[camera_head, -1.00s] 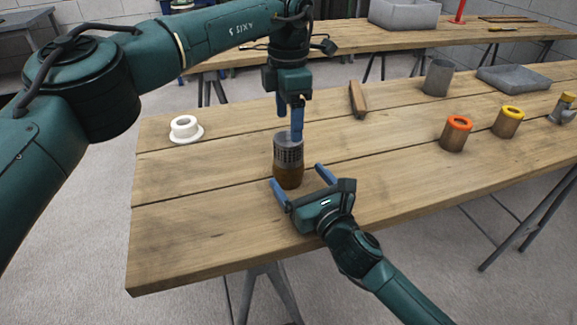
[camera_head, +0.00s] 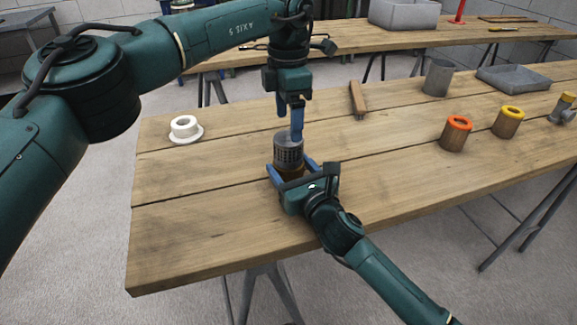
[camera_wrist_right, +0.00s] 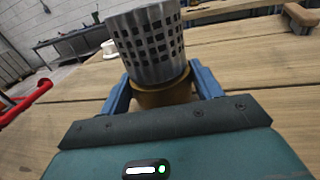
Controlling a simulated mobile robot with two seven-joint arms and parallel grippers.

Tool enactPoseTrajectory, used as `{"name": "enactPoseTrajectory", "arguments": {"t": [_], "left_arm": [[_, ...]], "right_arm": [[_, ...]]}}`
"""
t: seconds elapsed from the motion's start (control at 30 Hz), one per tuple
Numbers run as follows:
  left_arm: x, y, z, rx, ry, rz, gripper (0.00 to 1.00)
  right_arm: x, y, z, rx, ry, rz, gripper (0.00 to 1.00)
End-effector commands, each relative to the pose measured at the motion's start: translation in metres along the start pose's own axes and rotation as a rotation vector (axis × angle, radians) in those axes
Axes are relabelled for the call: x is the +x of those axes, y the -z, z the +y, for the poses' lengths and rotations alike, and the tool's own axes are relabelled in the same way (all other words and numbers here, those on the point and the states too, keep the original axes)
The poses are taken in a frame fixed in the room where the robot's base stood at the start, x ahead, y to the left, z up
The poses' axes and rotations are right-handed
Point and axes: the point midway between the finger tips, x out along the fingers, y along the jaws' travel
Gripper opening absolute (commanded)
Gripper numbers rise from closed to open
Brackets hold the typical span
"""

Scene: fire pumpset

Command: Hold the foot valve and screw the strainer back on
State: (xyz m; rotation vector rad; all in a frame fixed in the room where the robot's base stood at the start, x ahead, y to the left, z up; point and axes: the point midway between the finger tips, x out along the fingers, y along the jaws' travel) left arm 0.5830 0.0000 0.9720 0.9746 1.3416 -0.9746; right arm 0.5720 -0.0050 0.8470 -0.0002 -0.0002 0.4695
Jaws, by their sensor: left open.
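The foot valve (camera_head: 289,173), a brown brass body, stands upright on the table near its front edge. The grey slotted strainer (camera_head: 288,151) sits on top of it; in the right wrist view the strainer (camera_wrist_right: 150,42) looks slightly tilted above the brass body (camera_wrist_right: 161,93). My left gripper (camera_head: 290,122) points down, open, its blue fingers just above or at the strainer's top. My right gripper (camera_head: 289,170) reaches in low from the front, its fingers on both sides of the brass body. Whether they press on it I cannot tell. The body's lower part is hidden.
A white flanged ring (camera_head: 185,130) lies at left. A wooden-handled tool (camera_head: 357,100) lies behind. A grey cylinder (camera_head: 438,78), a grey tray (camera_head: 513,78), an orange-topped part (camera_head: 456,133) and a yellow-topped part (camera_head: 508,122) stand at right. The table between is clear.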

Motion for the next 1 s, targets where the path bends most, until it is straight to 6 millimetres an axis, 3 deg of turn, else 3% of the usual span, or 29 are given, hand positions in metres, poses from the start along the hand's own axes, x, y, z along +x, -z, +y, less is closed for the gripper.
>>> {"name": "enactPoseTrajectory", "arguments": {"t": [0.67, 0.77, 1.0], "left_arm": [[0.0001, 0.0000, 0.0000, -0.025, 0.000, 0.000, 0.73], [0.0002, -0.0001, -0.0002, -0.111, 0.001, 0.000, 0.73], [0.0004, -0.0004, -0.0006, -0.569, 0.001, 0.001, 0.73]], "right_arm": [[-0.0003, 0.0005, 0.0001, 0.000, 0.000, 0.001, 0.08], [-0.0003, 0.0006, 0.0002, 0.000, 0.000, 0.001, 0.00], [-0.0003, 0.0007, 0.0003, 0.000, -0.001, 0.001, 0.00]]}}
